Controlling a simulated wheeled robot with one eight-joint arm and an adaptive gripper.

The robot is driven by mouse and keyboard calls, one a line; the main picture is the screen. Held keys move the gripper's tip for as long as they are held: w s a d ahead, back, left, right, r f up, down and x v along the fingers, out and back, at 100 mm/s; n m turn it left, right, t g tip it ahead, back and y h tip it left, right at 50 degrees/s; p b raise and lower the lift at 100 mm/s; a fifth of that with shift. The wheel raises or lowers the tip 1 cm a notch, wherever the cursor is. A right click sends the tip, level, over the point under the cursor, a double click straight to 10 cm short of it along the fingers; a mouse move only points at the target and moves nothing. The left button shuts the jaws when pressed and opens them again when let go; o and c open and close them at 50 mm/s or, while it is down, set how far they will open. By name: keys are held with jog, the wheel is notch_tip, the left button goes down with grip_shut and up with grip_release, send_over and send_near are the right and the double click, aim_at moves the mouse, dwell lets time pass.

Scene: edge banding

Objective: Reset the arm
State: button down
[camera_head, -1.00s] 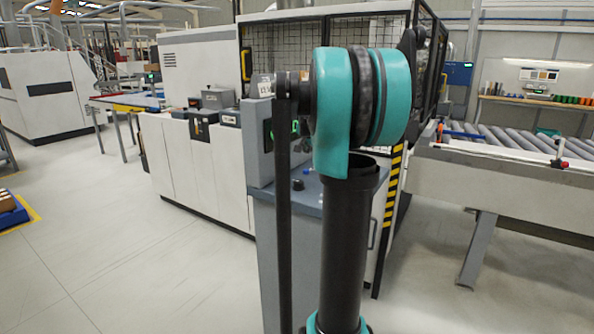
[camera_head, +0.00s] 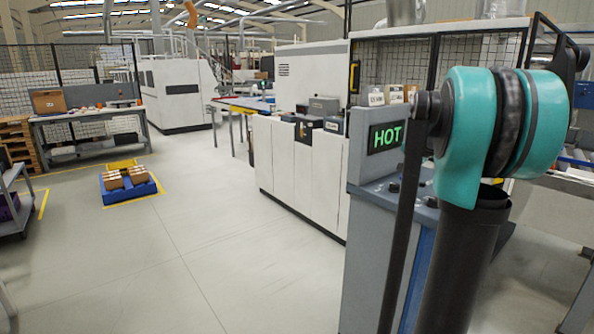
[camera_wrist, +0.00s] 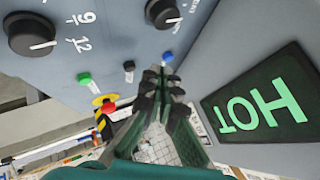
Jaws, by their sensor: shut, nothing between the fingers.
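My gripper (camera_wrist: 163,75) shows in the wrist view with its dark fingers together and nothing between them. It is in front of a grey-blue control panel (camera_wrist: 105,35) with black knobs, a green button (camera_wrist: 84,78), a blue button (camera_wrist: 168,57) and a red button (camera_wrist: 108,107). A display reading HOT (camera_wrist: 258,110) is to its right. I cannot tell whether the fingertips touch the panel. In the head view my teal and black arm rises at the right and hides part of the control cabinet (camera_head: 372,240). The green HOT display (camera_head: 386,136) is lit there. My gripper is not visible in that view.
A long white machine (camera_head: 300,165) stands behind the cabinet. A blue pallet (camera_head: 128,192) with brown boxes is on the floor at the left. A workbench (camera_head: 90,117) is at the far left and a cart (camera_head: 12,205) at the left edge. The middle floor is clear.

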jog(key=s+a+f+n+g+y, duration=0.1)
jog(key=s+a+f+n, duration=0.3)
jog(key=s+a+f, duration=0.3)
jog(key=s+a+f+n+g, duration=0.2)
jog(key=s+a+f+n, duration=0.2)
jog(key=s, duration=1.4)
jog(key=s+a+f+n+g+y, duration=0.1)
jog(key=s+a+f+n, duration=0.3)
jog(key=s+a+f, duration=0.6)
jog(key=s+f, duration=0.3)
jog(key=f, duration=0.3)
jog(key=shift+f+g+y, duration=0.3)
jog(key=shift+s, duration=0.1)
